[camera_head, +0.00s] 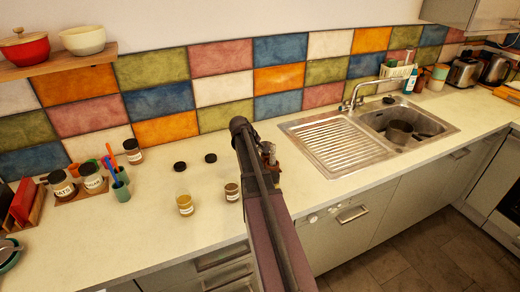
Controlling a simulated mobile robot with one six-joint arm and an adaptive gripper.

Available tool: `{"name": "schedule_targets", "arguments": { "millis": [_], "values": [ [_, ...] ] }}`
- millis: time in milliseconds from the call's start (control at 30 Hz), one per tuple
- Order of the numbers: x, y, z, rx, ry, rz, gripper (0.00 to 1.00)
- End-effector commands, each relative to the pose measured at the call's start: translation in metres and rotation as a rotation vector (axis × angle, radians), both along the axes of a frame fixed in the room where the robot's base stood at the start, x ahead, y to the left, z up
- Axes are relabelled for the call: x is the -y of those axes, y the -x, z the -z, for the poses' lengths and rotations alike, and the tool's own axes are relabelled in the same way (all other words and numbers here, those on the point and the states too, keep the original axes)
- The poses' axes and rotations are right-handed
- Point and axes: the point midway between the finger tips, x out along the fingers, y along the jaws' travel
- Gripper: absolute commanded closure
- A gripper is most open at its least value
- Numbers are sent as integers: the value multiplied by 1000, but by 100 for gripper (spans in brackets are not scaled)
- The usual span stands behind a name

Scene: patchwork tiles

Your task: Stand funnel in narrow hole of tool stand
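I cannot make out the funnel with certainty; it may be hidden behind my arm or too small to tell. A small green holder (121,190) with a blue and an orange long item upright in it stands at the left of the counter. It may be the tool stand; its holes are too small to see. My gripper (269,156) is over the counter, left of the sink and well to the right of the holder. It is mostly hidden behind my own arm, so its fingers and anything in them do not show clearly.
Two dark-lidded labelled jars (62,187) stand left of the holder, another jar (132,151) behind it. An open yellowish jar (184,204), a smaller jar (232,192) and two black lids (180,166) lie between holder and arm. The sink (372,134) is right.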

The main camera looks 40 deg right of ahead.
Motion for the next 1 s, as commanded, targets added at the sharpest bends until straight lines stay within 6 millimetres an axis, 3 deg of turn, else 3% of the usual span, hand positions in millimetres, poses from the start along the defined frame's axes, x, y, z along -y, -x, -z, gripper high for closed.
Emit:
{"name": "schedule_targets", "arguments": {
  "millis": [500,533,700,1000],
  "values": [
    [-1,0,4,0,0,-1,100],
    [-1,0,4,0,0,-1,96],
    [-1,0,4,0,0,-1,51],
    [-1,0,4,0,0,-1,51]
  ]
}}
